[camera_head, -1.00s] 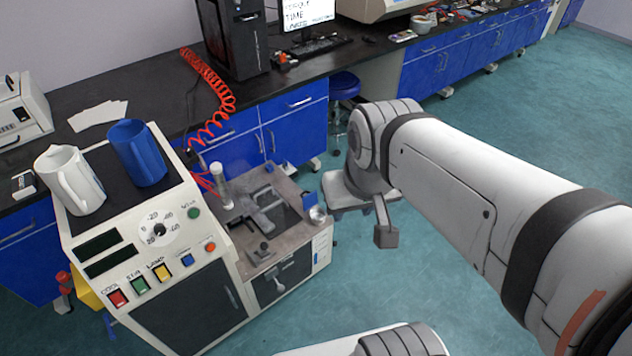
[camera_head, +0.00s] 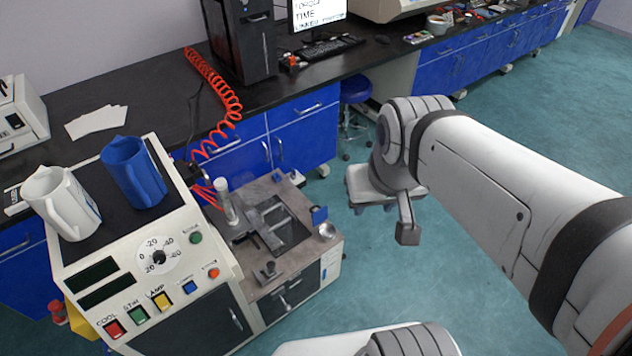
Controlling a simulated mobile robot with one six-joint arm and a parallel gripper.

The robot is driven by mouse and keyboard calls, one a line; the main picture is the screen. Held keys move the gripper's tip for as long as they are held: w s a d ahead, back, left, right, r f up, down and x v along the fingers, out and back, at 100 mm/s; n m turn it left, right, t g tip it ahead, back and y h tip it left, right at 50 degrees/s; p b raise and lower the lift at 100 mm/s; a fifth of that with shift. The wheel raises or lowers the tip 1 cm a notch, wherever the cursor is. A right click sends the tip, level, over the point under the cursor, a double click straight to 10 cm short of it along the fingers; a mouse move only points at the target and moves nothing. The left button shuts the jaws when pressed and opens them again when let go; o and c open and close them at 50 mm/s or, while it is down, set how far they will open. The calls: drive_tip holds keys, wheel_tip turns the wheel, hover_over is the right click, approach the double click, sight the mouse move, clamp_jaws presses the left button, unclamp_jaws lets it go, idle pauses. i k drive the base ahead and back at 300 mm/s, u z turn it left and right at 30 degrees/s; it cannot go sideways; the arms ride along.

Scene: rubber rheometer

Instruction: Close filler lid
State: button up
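The machine has a cream control panel (camera_head: 150,262) with coloured switches and a dial. To its right is a lower brown-grey top (camera_head: 263,285) with a dark rectangular opening (camera_head: 292,232). A grey metal bar or plate (camera_head: 267,235) lies across the opening's left side. A small blue tab (camera_head: 318,215) stands at the right edge. I cannot tell which part is the filler lid or how it sits. My gripper (camera_head: 408,234) hangs to the right of the machine, apart from it. Only one grey fingertip shows clearly, so its opening cannot be told. I see nothing held.
A white jug (camera_head: 62,203) and a blue jug (camera_head: 134,172) stand on the machine's top. A clear cylinder (camera_head: 227,202) stands upright beside the opening, and a small metal cup (camera_head: 327,231) is at the right edge. A red coiled hose (camera_head: 228,95) hangs behind. Teal floor is open at right.

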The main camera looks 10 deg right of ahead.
sight(320, 215)
drive_tip(key=i, duration=0.65)
drive_tip(key=k, duration=1.3)
drive_tip(key=z, duration=0.5)
drive_tip(key=i, duration=1.75)
drive_tip(key=u, duration=0.7)
